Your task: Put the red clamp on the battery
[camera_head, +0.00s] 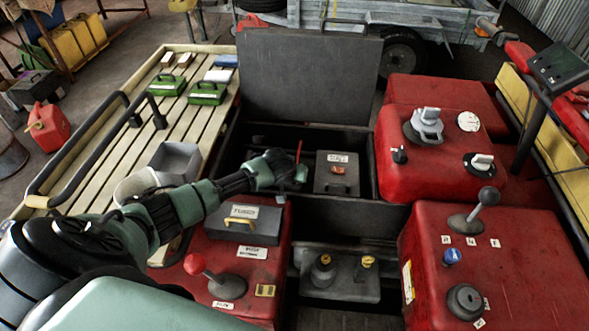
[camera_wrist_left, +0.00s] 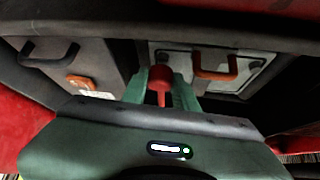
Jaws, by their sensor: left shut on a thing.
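My left arm reaches into an open black compartment (camera_head: 255,140) in the head view. My left gripper (camera_head: 298,172) is inside it, shut on a red piece that I take to be the red clamp (camera_wrist_left: 160,84). In the left wrist view it stands between the green fingers, thick head up and narrowing downward. A thin red bit also shows above the gripper in the head view. A dark box (camera_head: 323,185) with a label and an orange piece on top is right of the gripper. I cannot tell whether it is the battery. My right gripper is not in view.
The raised lid (camera_head: 306,75) stands behind the compartment. A pale-topped case with an orange handle (camera_wrist_left: 217,65) shows in the left wrist view. Red bodywork with a grey cap (camera_head: 425,125) lies right, a yellow-handled toolbox (camera_head: 262,232) and red-knobbed lever (camera_head: 195,264) in front.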

